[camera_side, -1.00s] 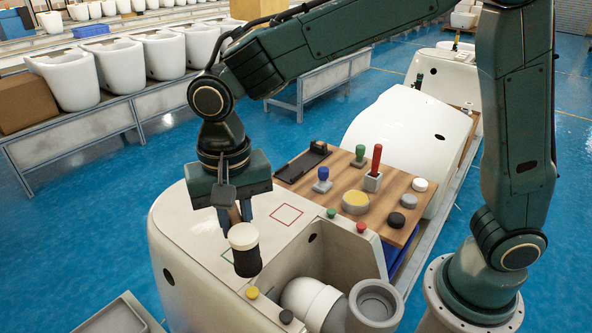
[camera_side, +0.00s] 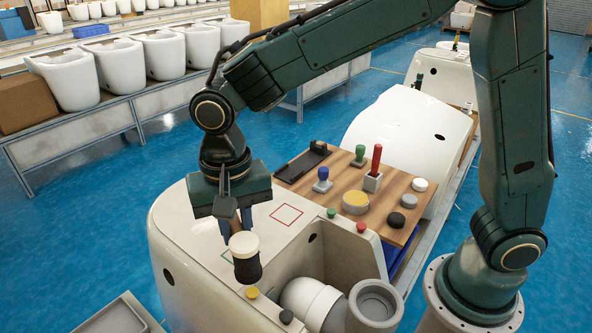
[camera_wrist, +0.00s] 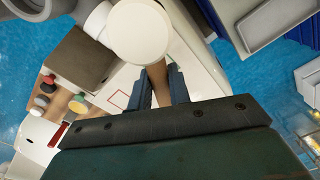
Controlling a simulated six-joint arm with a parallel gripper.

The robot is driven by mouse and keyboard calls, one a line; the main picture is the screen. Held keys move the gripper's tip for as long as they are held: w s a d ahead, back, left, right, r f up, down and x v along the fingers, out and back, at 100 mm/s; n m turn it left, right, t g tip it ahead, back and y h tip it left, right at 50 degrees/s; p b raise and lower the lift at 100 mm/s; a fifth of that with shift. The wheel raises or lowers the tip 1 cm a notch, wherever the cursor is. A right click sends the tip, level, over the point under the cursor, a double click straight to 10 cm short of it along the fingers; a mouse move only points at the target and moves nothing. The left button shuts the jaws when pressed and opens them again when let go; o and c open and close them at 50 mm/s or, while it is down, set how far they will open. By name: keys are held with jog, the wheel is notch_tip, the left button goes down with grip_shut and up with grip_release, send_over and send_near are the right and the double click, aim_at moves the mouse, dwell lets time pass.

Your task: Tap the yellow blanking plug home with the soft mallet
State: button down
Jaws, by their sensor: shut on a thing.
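My gripper (camera_side: 232,222) is shut on the wooden handle of the soft mallet (camera_side: 246,262). The mallet head is a cylinder with a cream end on top and a black end below. In the wrist view, my gripper (camera_wrist: 160,88) holds the handle, and the cream face of the mallet (camera_wrist: 140,33) fills the top middle. The yellow blanking plug (camera_side: 252,293) sits on the front rim of the white ceramic body, just below the black end of the mallet. A small gap seems to show between them. The plug is hidden in the wrist view.
A black plug (camera_side: 286,317) is right of the yellow one; green (camera_side: 331,213) and red (camera_side: 361,228) plugs sit across the open cavity with grey pipe fitting (camera_side: 376,303). A wooden board (camera_side: 330,190) behind holds stamps and pads. A grey tray (camera_side: 118,316) is front left.

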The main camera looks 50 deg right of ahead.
notch_tip(320, 180, down, 5)
jog(key=shift+r, duration=2.8)
jog(key=shift+r, duration=1.8)
jog(key=shift+f, duration=0.3)
jog(key=shift+f, duration=1.05)
jog(key=shift+f, duration=0.2)
